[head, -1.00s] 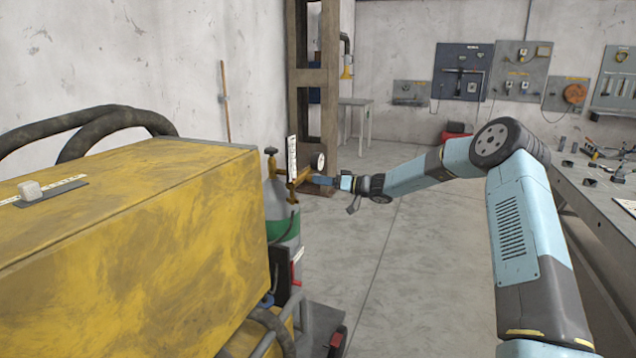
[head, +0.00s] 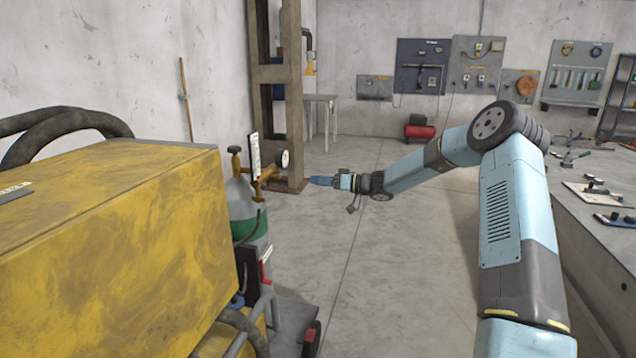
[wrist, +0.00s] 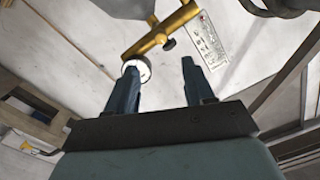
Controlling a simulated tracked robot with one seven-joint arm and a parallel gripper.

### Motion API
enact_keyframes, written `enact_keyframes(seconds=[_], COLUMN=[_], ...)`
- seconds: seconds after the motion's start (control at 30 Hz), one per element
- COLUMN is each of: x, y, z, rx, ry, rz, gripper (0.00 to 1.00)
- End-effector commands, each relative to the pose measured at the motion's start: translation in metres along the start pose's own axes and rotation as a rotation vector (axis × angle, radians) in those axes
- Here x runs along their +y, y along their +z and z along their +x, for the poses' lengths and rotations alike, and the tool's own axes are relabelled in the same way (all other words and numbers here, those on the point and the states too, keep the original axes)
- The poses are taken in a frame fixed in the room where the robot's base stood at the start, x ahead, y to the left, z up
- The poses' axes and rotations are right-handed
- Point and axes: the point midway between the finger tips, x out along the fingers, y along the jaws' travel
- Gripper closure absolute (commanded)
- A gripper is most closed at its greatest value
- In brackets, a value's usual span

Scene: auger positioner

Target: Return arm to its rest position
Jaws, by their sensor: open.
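My arm reaches out from the lower right of the head view, bends at the elbow and stretches left. My gripper (head: 322,181) is at its end, above open floor and to the right of the gas cylinder (head: 243,208). In the wrist view my gripper (wrist: 160,85) shows two blue fingers spread apart with nothing held between them. Beyond the fingers are the brass regulator (wrist: 160,36) and its round gauge (wrist: 138,68), which lies behind the left fingertip. In the head view the gauge (head: 284,158) stands apart from my fingertips.
A yellow machine (head: 120,250) fills the left foreground. A long workbench (head: 590,235) with tools runs along the right side, close to my arm. A steel column (head: 278,95) stands behind the cylinder. A red compressor (head: 419,131) sits at the back. The middle floor is clear.

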Motion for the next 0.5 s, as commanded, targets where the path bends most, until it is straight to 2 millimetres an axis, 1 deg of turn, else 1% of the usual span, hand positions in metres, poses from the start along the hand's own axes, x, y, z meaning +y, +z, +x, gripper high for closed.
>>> enact_keyframes(seconds=[0.13,0.23,0.37,0.5], x=[-0.003,-0.015,-0.045,-0.083], y=[0.000,-0.001,0.001,0.006], z=[0.001,0.004,0.008,0.008], rx=[-0.008,-0.046,-0.149,-0.285], ry=[-0.001,-0.007,-0.011,0.001], rz=[0.000,0.003,0.017,0.041], gripper=[0.47,0.47,0.47,0.47])
